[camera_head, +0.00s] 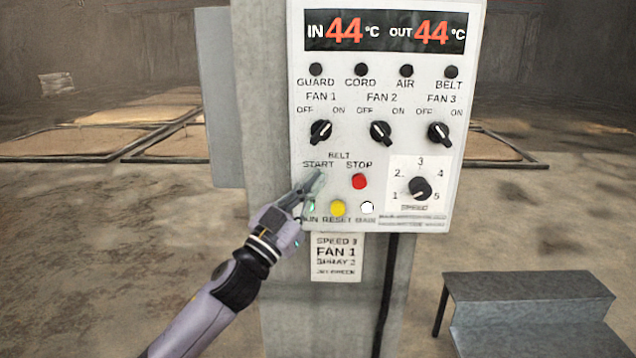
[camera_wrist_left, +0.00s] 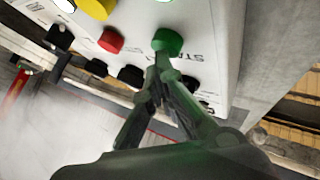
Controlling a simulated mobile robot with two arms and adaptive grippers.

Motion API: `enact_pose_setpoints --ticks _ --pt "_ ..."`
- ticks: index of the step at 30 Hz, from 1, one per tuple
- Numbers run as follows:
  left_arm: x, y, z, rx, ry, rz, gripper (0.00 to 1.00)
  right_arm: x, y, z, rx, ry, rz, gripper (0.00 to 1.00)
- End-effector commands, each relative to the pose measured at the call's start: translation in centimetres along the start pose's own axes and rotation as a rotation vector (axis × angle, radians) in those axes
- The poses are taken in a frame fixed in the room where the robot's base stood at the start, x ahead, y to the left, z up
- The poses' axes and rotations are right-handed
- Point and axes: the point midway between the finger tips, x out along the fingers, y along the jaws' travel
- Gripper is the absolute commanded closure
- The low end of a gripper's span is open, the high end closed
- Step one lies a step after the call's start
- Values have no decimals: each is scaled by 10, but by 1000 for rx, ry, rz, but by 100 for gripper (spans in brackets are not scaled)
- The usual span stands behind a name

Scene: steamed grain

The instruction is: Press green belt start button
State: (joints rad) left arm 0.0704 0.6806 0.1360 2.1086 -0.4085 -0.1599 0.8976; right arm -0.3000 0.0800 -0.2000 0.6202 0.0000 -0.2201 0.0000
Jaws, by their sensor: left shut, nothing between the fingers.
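The green belt start button (camera_wrist_left: 168,42) shows in the left wrist view on the white control panel (camera_head: 376,150). My left gripper (camera_head: 314,184) is shut and empty, with its fingertips at this button, just under the START label. In the left wrist view, the fingertips (camera_wrist_left: 163,68) overlap the button's lower edge. I cannot tell whether they touch or press it. In the head view the gripper hides most of the button. A green tint shows on the gripper. My right gripper is not in view.
The red stop button (camera_head: 359,181) is right of the start button. A yellow button (camera_head: 338,208) and a white button (camera_head: 367,207) sit below. Black fan knobs (camera_head: 381,132) are above and a speed knob (camera_head: 420,188) is right.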

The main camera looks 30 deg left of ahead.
Motion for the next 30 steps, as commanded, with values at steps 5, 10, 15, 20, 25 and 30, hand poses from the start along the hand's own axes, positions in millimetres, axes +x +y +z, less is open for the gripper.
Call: enact_pose_setpoints --ticks 5,10,15,20,25,30 --pt "0 0 0 0 -1 -1 100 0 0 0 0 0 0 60" --pt "-2 1 -1 -1 -1 -1 100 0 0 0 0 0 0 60" --pt "-8 6 -5 -1 -1 0 100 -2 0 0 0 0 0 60" --pt "-13 9 -9 -1 -1 0 100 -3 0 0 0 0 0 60" --pt "-13 9 -9 0 0 -1 100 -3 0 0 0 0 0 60" --pt "-14 10 -10 -1 0 0 100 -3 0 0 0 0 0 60"
